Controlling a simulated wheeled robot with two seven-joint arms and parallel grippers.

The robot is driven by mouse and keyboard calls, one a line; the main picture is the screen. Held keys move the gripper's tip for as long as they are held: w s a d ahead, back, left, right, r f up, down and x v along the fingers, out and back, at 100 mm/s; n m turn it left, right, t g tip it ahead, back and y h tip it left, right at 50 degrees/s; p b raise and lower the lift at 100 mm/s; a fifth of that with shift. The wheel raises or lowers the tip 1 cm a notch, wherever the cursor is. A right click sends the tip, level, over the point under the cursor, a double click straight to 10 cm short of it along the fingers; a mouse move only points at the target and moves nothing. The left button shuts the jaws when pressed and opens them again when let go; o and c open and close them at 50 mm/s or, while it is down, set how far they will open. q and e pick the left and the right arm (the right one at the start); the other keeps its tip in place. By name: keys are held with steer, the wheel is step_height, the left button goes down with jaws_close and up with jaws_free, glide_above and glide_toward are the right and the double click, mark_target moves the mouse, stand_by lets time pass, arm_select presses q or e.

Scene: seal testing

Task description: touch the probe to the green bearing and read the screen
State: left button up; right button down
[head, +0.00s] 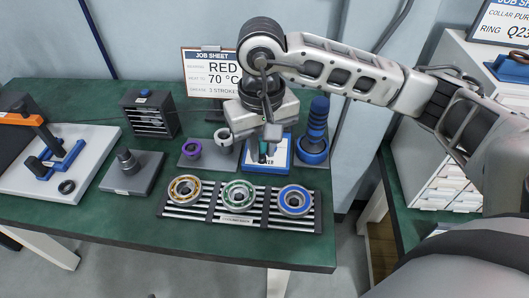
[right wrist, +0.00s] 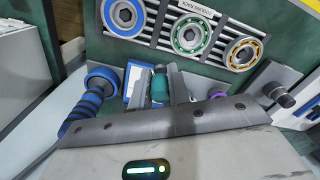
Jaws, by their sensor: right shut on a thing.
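The green bearing (head: 238,195) sits in the middle of the slatted rack on the green table; it also shows in the right wrist view (right wrist: 190,35). My right gripper (head: 264,148) is shut on a teal-handled piece, which I take as the probe (right wrist: 160,86). It is behind the rack, over a blue-edged white panel (head: 279,165), apart from the green bearing. The probe's tip is hidden. The panel's lettering is partly covered by my gripper, and I cannot make out a screen reading. My left gripper is not in view.
On the rack (head: 213,217), a yellow bearing (head: 184,190) and a blue bearing (head: 295,200) flank the green one. A blue-handled tool (head: 318,125) stands right of my gripper. A job sheet (head: 209,75) stands behind.

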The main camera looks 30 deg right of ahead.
steer(key=shift+s+a+m, duration=0.15)
steer(key=shift+m, duration=0.85)
steer(key=shift+s+a+f+m+b, duration=0.45)
steer(key=shift+a+m, duration=0.75)
steer(key=shift+m, duration=3.95)
steer(key=shift+s+a+f+m+b, duration=0.2)
steer(key=shift+a+f+m+b, duration=0.65)
steer(key=shift+m, duration=4.35)
steer(key=shift+s+a+f+m+b, duration=0.25)
steer(key=shift+a+m, duration=1.3)
steer(key=shift+m, duration=3.6)
steer(key=shift+s+f+b, duration=0.1)
steer(key=shift+f+b, duration=0.3)
steer(key=shift+f, duration=0.25)
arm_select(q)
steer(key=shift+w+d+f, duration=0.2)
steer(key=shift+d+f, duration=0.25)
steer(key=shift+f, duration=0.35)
arm_select(e)
steer(key=shift+f, duration=0.3)
